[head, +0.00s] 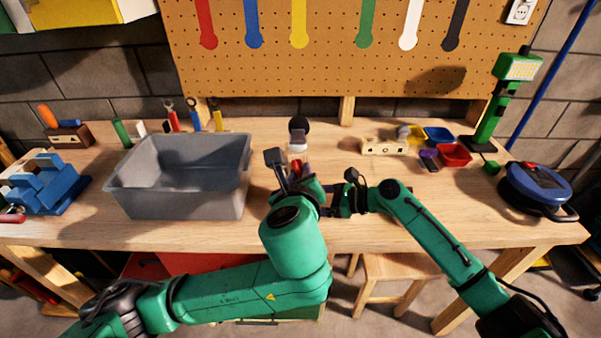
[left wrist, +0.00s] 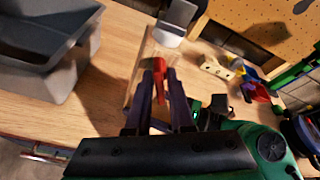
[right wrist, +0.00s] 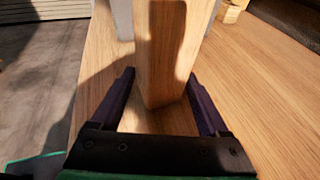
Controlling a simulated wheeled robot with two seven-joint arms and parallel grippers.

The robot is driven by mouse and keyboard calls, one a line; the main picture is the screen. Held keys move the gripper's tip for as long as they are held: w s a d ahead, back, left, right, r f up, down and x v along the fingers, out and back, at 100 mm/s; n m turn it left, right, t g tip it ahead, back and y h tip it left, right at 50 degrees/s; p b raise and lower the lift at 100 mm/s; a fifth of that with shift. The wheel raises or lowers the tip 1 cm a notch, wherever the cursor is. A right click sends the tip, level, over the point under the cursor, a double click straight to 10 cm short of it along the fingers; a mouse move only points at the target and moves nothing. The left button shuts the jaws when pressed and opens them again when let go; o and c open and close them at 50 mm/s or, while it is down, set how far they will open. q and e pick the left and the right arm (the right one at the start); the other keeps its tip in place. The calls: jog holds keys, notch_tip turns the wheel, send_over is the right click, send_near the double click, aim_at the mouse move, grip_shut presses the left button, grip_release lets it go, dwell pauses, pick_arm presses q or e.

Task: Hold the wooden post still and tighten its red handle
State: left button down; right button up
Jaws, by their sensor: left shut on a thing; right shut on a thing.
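The red handle (head: 297,166) is near the middle of the bench, mostly hidden behind my left arm in the head view. In the left wrist view the red handle (left wrist: 159,68) sits between the tips of my left gripper (left wrist: 165,76), which is shut on it. The wooden post (right wrist: 165,55) stands between the fingers of my right gripper (right wrist: 165,95) in the right wrist view. My right gripper is shut on the post, coming from the right in the head view. The post is hidden behind my left arm there.
A grey bin (head: 180,195) stands close to the left of my left gripper. A dark-topped pale object (head: 298,135) stands just behind the handle. Bench between is clear.

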pick_arm(q)
jog(key=m+y, duration=0.2)
jog(key=m, duration=0.1)
jog(key=m+y, duration=0.2)
jog(key=m, duration=0.1)
jog(key=shift+g, duration=0.3)
jog(key=shift+d+f+m+y, duration=0.15)
jog(key=shift+m+y, duration=0.65)
jog(key=shift+m, duration=0.2)
jog(key=m+y, duration=0.2)
jog(key=m, duration=0.1)
jog(key=shift+m, duration=0.4)
jog(key=c, duration=0.9)
grip_release()
jog(key=shift+c, duration=0.2)
